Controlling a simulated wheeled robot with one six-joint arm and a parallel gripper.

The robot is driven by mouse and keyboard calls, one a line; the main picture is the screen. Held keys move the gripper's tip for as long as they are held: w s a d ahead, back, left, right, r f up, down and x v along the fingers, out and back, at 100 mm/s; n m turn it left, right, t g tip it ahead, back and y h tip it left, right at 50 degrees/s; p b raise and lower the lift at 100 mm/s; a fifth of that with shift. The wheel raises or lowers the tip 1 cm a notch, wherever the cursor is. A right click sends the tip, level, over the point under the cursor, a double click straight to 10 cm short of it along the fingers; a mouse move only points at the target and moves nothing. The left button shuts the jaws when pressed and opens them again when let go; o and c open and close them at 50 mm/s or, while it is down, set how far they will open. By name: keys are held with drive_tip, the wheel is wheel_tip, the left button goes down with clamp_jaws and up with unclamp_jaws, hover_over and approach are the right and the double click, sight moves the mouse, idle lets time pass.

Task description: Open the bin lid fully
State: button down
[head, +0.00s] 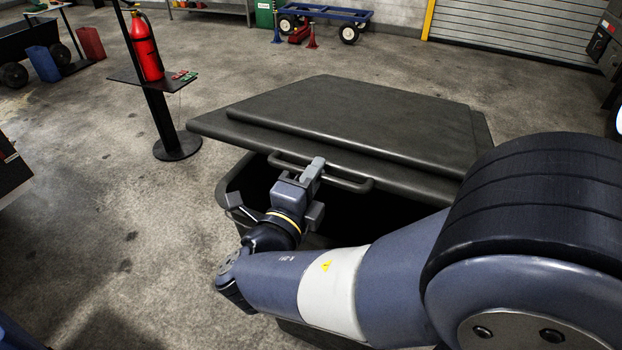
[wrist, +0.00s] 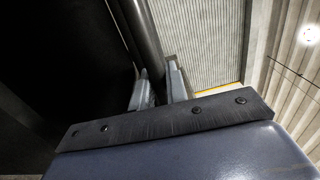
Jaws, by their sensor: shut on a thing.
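The bin (head: 232,190) is dark grey and stands in the middle of the head view. Its lid (head: 350,120) is raised part way at the near edge, with a dark gap between lid and rim. A bar handle (head: 350,185) runs along the lid's near edge. My gripper (head: 314,172) is shut on this handle near its middle. In the wrist view my gripper's fingers (wrist: 160,92) stand on either side of the dark handle bar (wrist: 142,30). My arm hides part of the bin's front and right side.
A black stand (head: 178,148) with a fire extinguisher (head: 145,48) is left of the bin. Blue and red cans (head: 42,63) stand at the far left. A blue cart (head: 325,14) is by the back wall. The concrete floor behind the bin is clear.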

drive_tip(key=w+d+r+p, duration=0.2)
drive_tip(key=w+r, duration=0.2)
drive_tip(key=r, duration=0.5)
drive_tip(key=w+d+r+p, duration=0.2)
drive_tip(key=w+r, duration=0.3)
drive_tip(key=r, duration=0.5)
drive_tip(key=w+d+r+p, duration=0.2)
drive_tip(key=w+r+p, duration=0.2)
drive_tip(key=r, duration=0.5)
drive_tip(key=shift+w+d+r, duration=0.25)
drive_tip(key=shift+w, duration=0.5)
drive_tip(key=c, duration=1.5)
unclamp_jaws()
drive_tip(key=shift+s, duration=0.1)
drive_tip(key=shift+a+f, duration=0.1)
drive_tip(key=v, duration=1)
drive_tip(key=shift+s, duration=0.2)
drive_tip(key=shift+w, duration=0.15)
